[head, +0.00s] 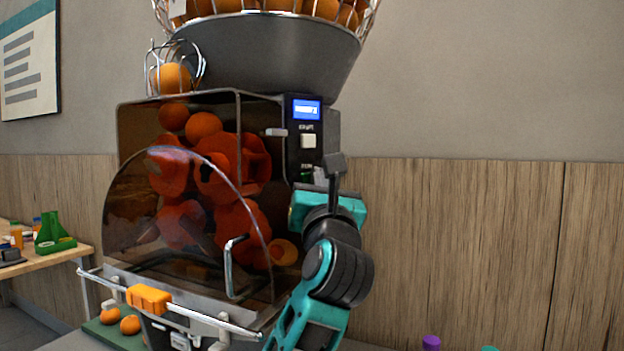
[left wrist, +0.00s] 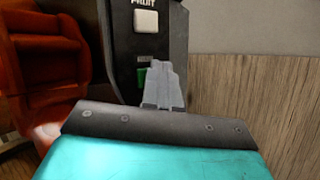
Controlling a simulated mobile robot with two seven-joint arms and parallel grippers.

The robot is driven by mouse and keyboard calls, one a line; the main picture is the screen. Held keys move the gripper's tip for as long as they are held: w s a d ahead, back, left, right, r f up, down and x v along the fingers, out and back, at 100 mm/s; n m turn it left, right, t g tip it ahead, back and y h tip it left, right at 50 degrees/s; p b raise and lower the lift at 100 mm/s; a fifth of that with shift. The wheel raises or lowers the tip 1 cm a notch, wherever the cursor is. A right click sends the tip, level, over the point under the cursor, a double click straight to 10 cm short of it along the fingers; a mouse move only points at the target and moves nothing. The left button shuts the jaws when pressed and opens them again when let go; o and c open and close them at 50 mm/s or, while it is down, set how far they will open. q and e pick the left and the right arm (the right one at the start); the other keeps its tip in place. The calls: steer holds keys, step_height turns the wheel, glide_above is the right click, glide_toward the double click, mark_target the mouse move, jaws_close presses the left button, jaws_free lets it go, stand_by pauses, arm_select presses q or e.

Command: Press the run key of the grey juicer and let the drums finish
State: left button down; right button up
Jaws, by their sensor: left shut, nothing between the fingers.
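The grey juicer (head: 222,278) fills the middle of the head view, with orange-red drums (head: 238,226) behind its clear front cover. Its dark control panel (head: 296,146) has a lit blue display (head: 306,110), a white key (head: 308,141) and, lower, a small green key (head: 305,178), which I take for the run key. The green key (left wrist: 142,78) shows partly in the left wrist view. My left gripper (head: 321,175) is shut and empty, its fingertips (left wrist: 160,70) right in front of the green key, partly hiding it. I cannot tell whether they touch. My right gripper is not in view.
A basket of oranges (head: 320,10) tops the juicer. A metal rail with an orange block (head: 149,299) crosses its lower front. Two oranges (head: 130,324) lie at the lower left. A side table (head: 50,258) stands at far left. The wall area right of the juicer is clear.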

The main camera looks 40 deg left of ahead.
arm_select(q)
steer(key=shift+s+d+f, duration=0.1)
steer(key=shift+s+f, duration=0.15)
steer(key=shift+f, duration=0.15)
steer(key=d, duration=0.1)
steer(key=s+d, duration=0.1)
steer(key=d, duration=0.1)
steer(key=d+p, duration=0.1)
steer(key=d, duration=0.1)
steer(key=shift+s+r, duration=0.1)
steer(key=shift+s, duration=0.15)
stand_by(0.9)
